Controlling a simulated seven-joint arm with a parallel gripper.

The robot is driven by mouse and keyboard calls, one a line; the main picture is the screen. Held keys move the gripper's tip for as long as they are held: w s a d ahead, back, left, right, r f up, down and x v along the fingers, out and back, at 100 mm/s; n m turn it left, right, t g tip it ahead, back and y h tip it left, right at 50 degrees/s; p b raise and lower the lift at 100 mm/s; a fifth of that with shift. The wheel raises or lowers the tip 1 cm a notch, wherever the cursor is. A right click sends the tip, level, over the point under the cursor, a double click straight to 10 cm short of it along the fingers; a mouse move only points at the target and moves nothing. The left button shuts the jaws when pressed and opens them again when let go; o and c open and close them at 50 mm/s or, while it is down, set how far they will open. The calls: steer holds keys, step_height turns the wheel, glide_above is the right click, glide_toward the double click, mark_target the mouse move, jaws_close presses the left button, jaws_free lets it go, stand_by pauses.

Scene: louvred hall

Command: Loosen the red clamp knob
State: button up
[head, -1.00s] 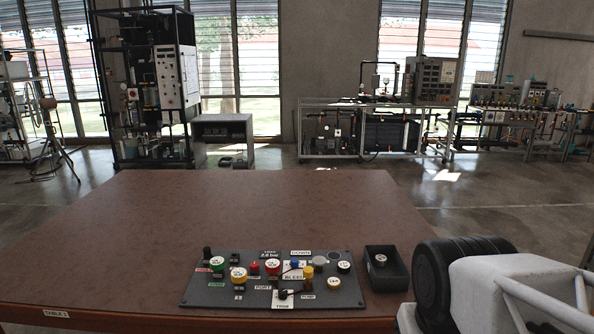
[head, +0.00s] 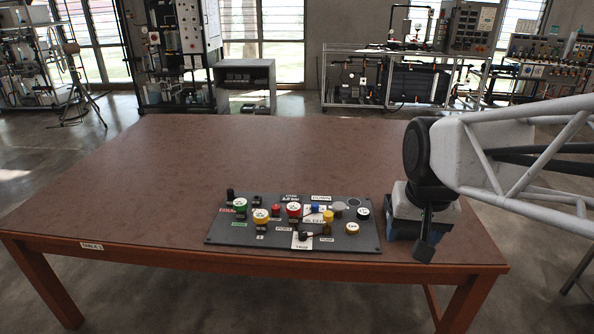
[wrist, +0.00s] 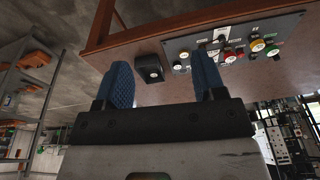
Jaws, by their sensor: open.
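The dark control panel (head: 222,239) lies on the table, covered with coloured knobs. It has a larger red knob with a white-marked top (head: 293,209) and a small red one (head: 275,210) to its left; the labels are too small to tell which is the clamp. The panel (wrist: 290,32) also shows upper right in the wrist view, with red knobs (wrist: 229,57) beyond the right finger. My gripper (head: 412,232) is open, its blue fingers empty, right of the panel and apart from the red knobs. It also shows in the wrist view (wrist: 163,76).
A small black tray (wrist: 148,68) with a round piece in it shows between the fingers in the wrist view; my gripper largely hides it in the head view. The brown table (head: 200,150) is clear behind the panel. Equipment racks stand well beyond it.

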steer(key=w+a+m, duration=0.1)
steer(key=w+a, duration=0.2)
steer(key=w, duration=0.5)
steer(key=w+a, duration=0.2)
steer(key=w, duration=0.6)
steer(key=m+g, duration=0.2)
steer(key=m, duration=0.1)
glide_above(276, 207)
steer(key=f, duration=2.7)
steer(key=shift+s+d+f, duration=0.1)
steer(key=shift+d+f, duration=0.1)
steer(key=shift+f, duration=0.1)
steer(key=shift+w+a+f, duration=0.2)
steer(key=shift+a+f, duration=0.1)
steer(key=shift+f, duration=0.05)
steer(key=shift+f, duration=0.1)
steer(key=shift+f, duration=3.8)
steer(key=c, duration=0.9)
